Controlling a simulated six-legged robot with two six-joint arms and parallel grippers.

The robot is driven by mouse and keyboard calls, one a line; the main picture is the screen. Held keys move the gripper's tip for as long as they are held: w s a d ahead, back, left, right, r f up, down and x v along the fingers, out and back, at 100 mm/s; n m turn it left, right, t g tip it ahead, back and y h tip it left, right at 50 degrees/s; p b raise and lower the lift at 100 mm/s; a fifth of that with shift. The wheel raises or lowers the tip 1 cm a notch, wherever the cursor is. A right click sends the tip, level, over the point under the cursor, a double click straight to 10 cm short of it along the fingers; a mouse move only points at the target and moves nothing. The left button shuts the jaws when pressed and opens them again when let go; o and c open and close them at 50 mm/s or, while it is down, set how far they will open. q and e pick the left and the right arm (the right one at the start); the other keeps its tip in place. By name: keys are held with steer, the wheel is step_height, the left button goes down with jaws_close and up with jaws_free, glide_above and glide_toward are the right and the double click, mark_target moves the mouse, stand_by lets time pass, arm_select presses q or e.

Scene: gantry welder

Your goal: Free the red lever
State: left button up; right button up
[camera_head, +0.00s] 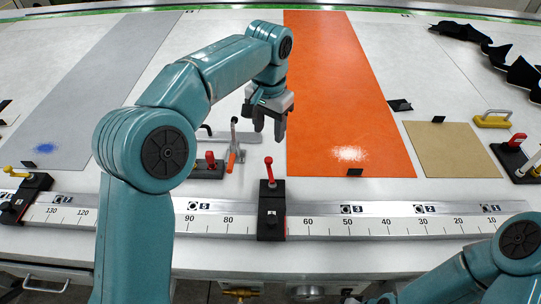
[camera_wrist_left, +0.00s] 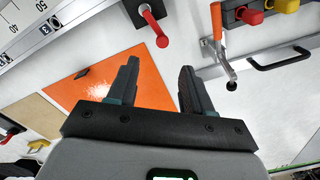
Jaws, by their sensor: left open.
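The red lever (camera_head: 269,170) stands up from a black block (camera_head: 271,212) on the ruler rail, near the 70 mark. In the left wrist view the red lever (camera_wrist_left: 158,30) points towards the space ahead of the fingertips, with its knob end nearest. My left gripper (camera_head: 269,131) is open and empty, pointing down above the table behind the lever, apart from it. Its two fingers also show in the left wrist view (camera_wrist_left: 160,68) with nothing between them. My right arm shows at the lower right; its gripper is out of view.
A clamp with an orange handle (camera_head: 232,160) and a red-knobbed black block (camera_head: 208,169) stand left of the lever. An orange sheet (camera_head: 340,90) lies flat behind the ruler rail (camera_head: 390,225). Another black block with a yellow lever (camera_head: 25,190) sits far left.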

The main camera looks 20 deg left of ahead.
mark_target(269, 159)
arm_select(q)
step_height(269, 159, down, 10)
steer(key=shift+a+f, duration=0.1)
steer(key=shift+w+a+f, duration=0.25)
steer(key=shift+w+f, duration=0.1)
steer(key=shift+f, duration=0.2)
steer(key=shift+s+d+r, duration=0.2)
steer(key=shift+s, duration=0.05)
steer(key=shift+c, duration=0.9)
jaws_close()
